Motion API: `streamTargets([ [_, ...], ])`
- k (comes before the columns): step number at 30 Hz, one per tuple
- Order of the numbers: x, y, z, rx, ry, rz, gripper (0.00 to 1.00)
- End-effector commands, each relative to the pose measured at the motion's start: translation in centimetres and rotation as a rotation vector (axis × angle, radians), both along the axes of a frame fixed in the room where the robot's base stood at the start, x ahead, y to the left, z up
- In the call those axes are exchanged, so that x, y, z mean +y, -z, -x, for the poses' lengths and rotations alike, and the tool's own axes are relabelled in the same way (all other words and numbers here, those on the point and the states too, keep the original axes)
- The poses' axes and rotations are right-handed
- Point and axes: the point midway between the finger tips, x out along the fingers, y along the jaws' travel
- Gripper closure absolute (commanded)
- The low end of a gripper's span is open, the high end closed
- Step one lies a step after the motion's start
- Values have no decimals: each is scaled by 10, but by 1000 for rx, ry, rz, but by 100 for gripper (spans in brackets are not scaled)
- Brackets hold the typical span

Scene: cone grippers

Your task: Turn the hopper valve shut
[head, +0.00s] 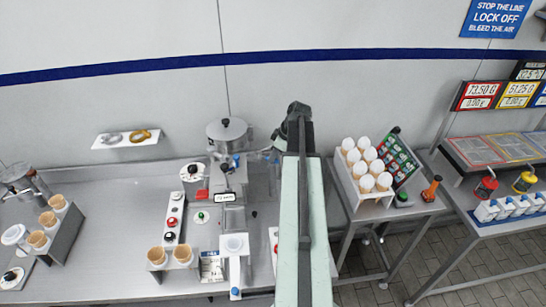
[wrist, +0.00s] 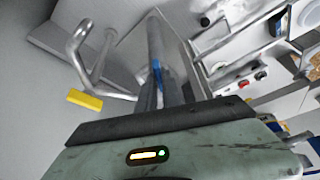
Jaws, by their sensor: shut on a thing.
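The steel hopper (head: 230,136) with a dark knob on its lid stands at the back of the bench in the head view. A small blue part (head: 236,160) shows just below it. My gripper (wrist: 160,82) is shut on a blue handle (wrist: 157,70), seen between its fingers beside a shiny steel tube (wrist: 154,38). I take this blue handle to be the valve handle; how far it is turned cannot be told. In the head view my arm covers most of the gripper, right of the hopper.
A bent metal pipe with a yellow tag (wrist: 85,99) is close by in the wrist view. A button panel (head: 173,215) and cone holders (head: 183,264) stand on the bench left of my arm.

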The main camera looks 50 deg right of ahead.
Motion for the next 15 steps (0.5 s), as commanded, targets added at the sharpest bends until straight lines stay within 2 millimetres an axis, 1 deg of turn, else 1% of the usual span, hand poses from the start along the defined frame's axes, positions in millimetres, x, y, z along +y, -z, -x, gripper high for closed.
streamTargets([
  [15,4,-1,0,-4,488,2,100],
])
